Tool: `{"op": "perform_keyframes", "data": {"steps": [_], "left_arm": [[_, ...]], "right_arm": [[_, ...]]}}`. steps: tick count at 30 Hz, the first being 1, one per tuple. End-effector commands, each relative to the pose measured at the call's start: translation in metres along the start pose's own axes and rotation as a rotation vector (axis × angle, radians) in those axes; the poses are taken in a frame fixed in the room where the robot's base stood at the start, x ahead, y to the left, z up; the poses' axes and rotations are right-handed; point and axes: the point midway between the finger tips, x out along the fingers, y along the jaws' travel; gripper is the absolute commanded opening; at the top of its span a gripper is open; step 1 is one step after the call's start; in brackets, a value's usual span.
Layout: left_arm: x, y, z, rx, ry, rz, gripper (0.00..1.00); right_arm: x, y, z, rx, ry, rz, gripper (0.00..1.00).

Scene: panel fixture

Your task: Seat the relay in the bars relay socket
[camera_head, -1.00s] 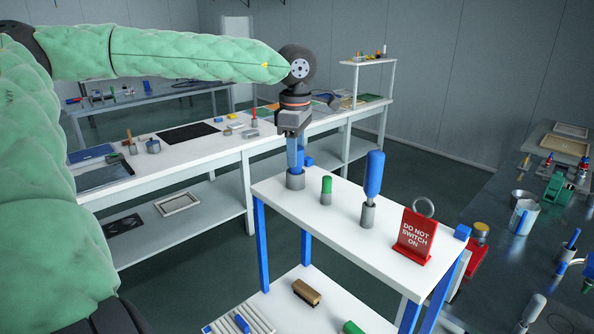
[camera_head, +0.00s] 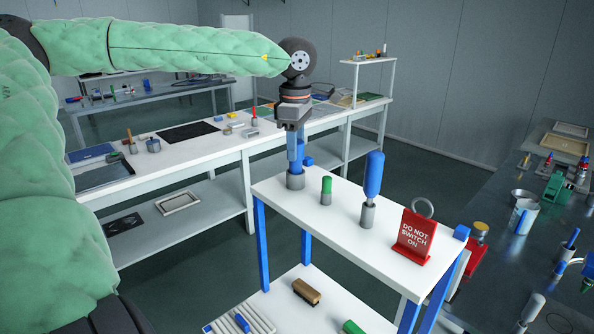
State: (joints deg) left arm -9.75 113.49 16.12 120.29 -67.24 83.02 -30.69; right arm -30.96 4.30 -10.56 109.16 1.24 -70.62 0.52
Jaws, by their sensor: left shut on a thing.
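My left gripper (camera_head: 292,128) points down over the near white cart and is shut on the top of a blue-handled tool (camera_head: 296,152). The tool is upright, and its lower end is in or directly above a grey round holder (camera_head: 295,180) at the cart's far left corner. I cannot tell whether it is clear of the holder. I cannot pick out the relay or the bars relay socket in this view. My right gripper is not in view.
A long white bench (camera_head: 200,160) stands behind. A dark, cluttered table (camera_head: 500,215) is at right.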

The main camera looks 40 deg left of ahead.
Motion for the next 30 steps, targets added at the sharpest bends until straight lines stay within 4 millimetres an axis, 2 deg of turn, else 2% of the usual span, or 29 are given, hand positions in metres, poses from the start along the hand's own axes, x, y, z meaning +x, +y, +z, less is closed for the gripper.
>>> {"op": "perform_keyframes", "data": {"steps": [30], "left_arm": [[-0.017,0.0,0.0,0.0,0.0,0.001,0.09]], "right_arm": [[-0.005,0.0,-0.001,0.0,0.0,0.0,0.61]]}}
